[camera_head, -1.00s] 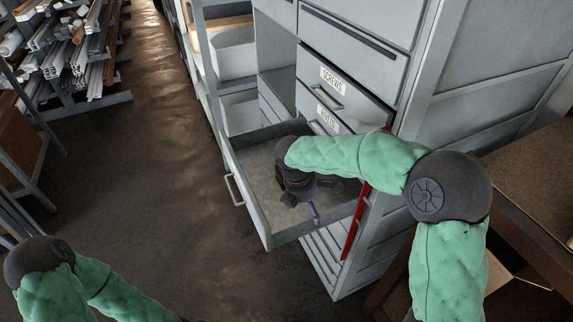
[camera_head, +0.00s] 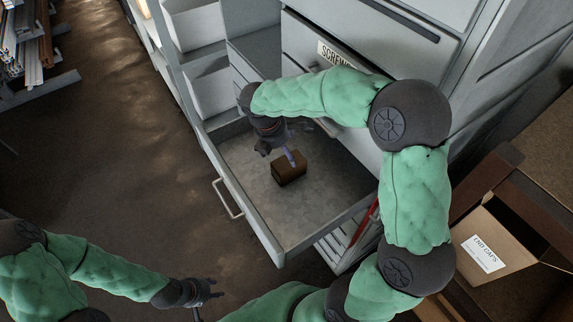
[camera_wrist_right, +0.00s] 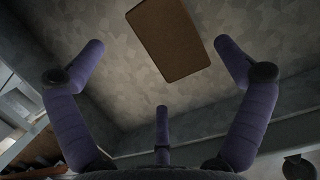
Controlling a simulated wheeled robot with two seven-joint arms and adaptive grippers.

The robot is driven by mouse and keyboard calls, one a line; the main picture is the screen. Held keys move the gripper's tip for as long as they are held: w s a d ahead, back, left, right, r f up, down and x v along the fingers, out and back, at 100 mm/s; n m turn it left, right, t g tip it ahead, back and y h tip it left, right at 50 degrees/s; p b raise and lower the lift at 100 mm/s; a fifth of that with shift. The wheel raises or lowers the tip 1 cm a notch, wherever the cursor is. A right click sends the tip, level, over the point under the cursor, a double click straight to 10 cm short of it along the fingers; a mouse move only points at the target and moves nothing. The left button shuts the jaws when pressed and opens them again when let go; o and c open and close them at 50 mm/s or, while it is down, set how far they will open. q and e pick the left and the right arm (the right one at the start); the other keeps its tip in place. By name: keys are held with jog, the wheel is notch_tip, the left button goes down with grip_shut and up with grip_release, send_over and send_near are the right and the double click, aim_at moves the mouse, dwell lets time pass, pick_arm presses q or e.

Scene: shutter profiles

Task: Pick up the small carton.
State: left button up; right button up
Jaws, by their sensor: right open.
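The small carton (camera_head: 289,168) is a brown box on the floor of the open drawer (camera_head: 330,222). My right gripper (camera_head: 282,150) is inside the drawer, just behind and above the carton in the head view. In the right wrist view the carton (camera_wrist_right: 168,40) shows between and beyond the spread fingers of the right gripper (camera_wrist_right: 150,75), with a gap on each side. The right gripper is open and empty. My left gripper (camera_head: 208,292) is low in the head view, outside the drawer and far from the carton; its fingers are too small to judge.
The drawer's front with its handle (camera_head: 228,198) faces the open floor at left. The cabinet front (camera_head: 350,62) with a SCREWS label rises behind the right arm. An END CAPS box (camera_head: 490,245) stands at right. Metal profiles (camera_head: 25,50) lie on a rack at upper left.

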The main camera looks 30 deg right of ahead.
aim_at(287, 159)
jog(key=b+x, duration=0.1)
jog(key=x, duration=0.3)
jog(key=b+x, duration=0.2)
jog(key=x, duration=0.2)
jog(key=shift+d+f, duration=0.1)
jog(key=shift+f, duration=0.25)
jog(key=shift+f, duration=0.25)
dwell(0.4)
jog(key=c, duration=1.2)
jog(key=shift+r, duration=0.15)
